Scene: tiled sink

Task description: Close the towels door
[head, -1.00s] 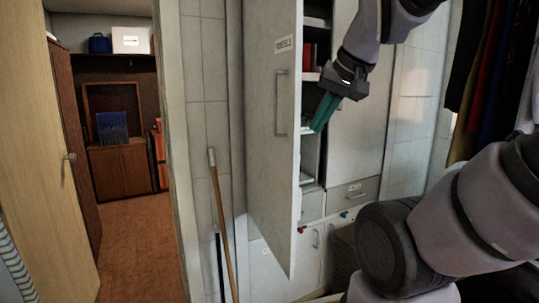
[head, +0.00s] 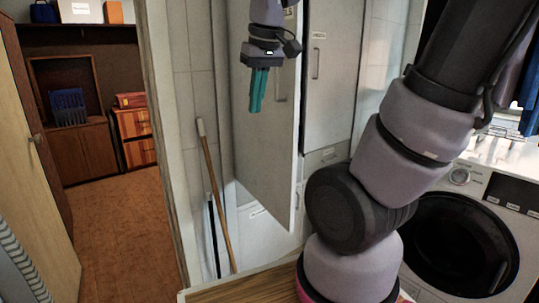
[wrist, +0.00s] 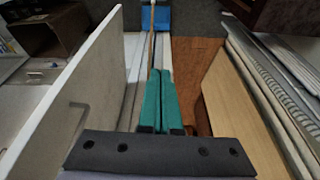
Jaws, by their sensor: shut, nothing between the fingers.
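The white towels door (head: 262,150) stands open in the middle of the head view, swung out from its cabinet. Its label is mostly hidden by my arm; only its last letters show. Its handle is partly visible beside my gripper.
A closed labelled cabinet door (head: 332,80) is right of the open one. A broom (head: 213,185) leans on the tiled wall at left. A washing machine (head: 460,230) stands at right. A wooden countertop (head: 240,285) is at the bottom. Brown floor lies beyond the doorway.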

